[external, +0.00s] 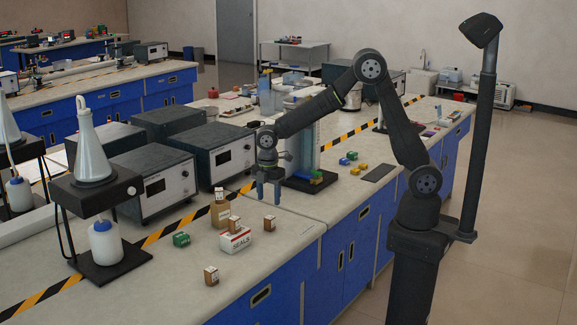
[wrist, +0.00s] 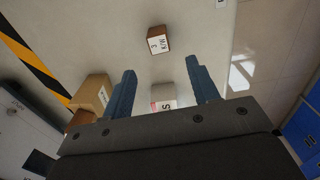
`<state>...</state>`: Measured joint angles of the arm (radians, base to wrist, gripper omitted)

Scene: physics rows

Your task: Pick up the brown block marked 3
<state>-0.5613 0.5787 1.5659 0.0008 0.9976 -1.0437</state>
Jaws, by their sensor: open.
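In the wrist view a brown block (wrist: 158,40) with a white label lies beyond my fingertips; a small mark on it may be a 3. Other brown blocks are one on the bench (external: 270,223), one on the white SEALS box (external: 235,224), and one on the cardboard box (external: 219,194). Their marks are too small to read in the external view. My gripper (external: 268,199) is open and empty above the bench, behind the SEALS box.
The white box (wrist: 163,104) shows between my fingers in the wrist view, with the cardboard box (wrist: 92,92) to the left. A green block (external: 181,239) lies left of the SEALS box. Grey instruments (external: 213,160) stand behind.

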